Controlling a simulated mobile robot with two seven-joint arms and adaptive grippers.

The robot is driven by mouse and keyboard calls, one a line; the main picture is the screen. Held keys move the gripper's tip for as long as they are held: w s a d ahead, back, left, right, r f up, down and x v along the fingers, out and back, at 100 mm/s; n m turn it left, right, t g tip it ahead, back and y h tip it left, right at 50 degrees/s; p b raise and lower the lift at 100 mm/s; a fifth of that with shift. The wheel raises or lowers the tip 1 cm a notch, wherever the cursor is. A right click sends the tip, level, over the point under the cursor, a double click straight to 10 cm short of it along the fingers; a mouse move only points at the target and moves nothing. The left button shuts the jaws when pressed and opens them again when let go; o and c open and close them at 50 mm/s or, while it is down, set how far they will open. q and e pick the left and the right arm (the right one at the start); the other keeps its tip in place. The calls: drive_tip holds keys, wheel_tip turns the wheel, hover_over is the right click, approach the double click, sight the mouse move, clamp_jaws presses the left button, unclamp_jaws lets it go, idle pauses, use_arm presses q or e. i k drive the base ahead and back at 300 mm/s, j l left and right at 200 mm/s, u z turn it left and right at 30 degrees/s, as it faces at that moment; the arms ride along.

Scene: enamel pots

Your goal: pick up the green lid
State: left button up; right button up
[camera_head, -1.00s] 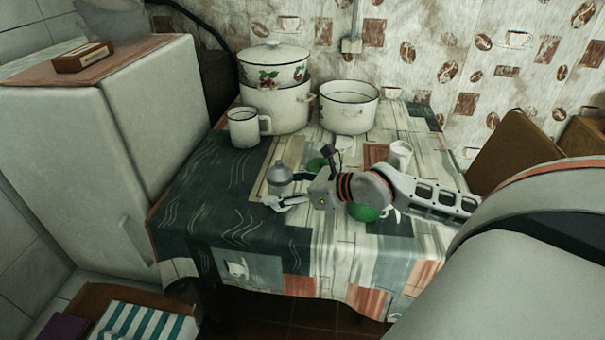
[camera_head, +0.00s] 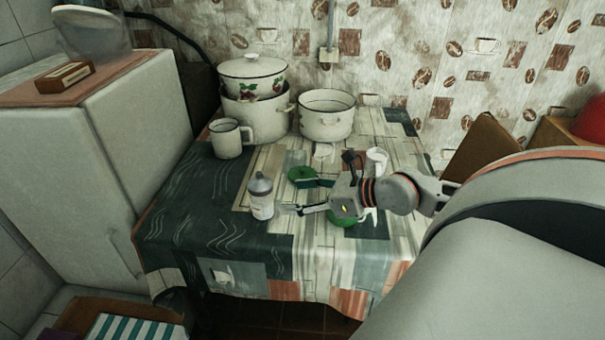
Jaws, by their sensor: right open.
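A green round flat thing, which looks like the green lid (camera_head: 300,173), lies on the table behind the jaws of my right gripper (camera_head: 306,195). The gripper is open and empty, with its fingers pointing left. Its far dark finger overlaps the lid's front edge in the picture; I cannot tell whether they touch. A second green, rounded thing (camera_head: 343,219) is mostly hidden beneath the gripper's body. My left gripper is not in view.
A grey-topped jar (camera_head: 262,198) stands just left of the fingers. A white mug (camera_head: 229,140), stacked pots (camera_head: 252,112) and a white pot (camera_head: 326,117) stand at the back. A small white cup (camera_head: 376,160) is behind the wrist. The table's front left is clear.

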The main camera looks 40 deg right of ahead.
sight(299, 172)
drive_tip(key=k+l, duration=0.55)
drive_tip(key=l, duration=0.2)
drive_tip(key=k+l, duration=0.6)
drive_tip(key=l, duration=0.1)
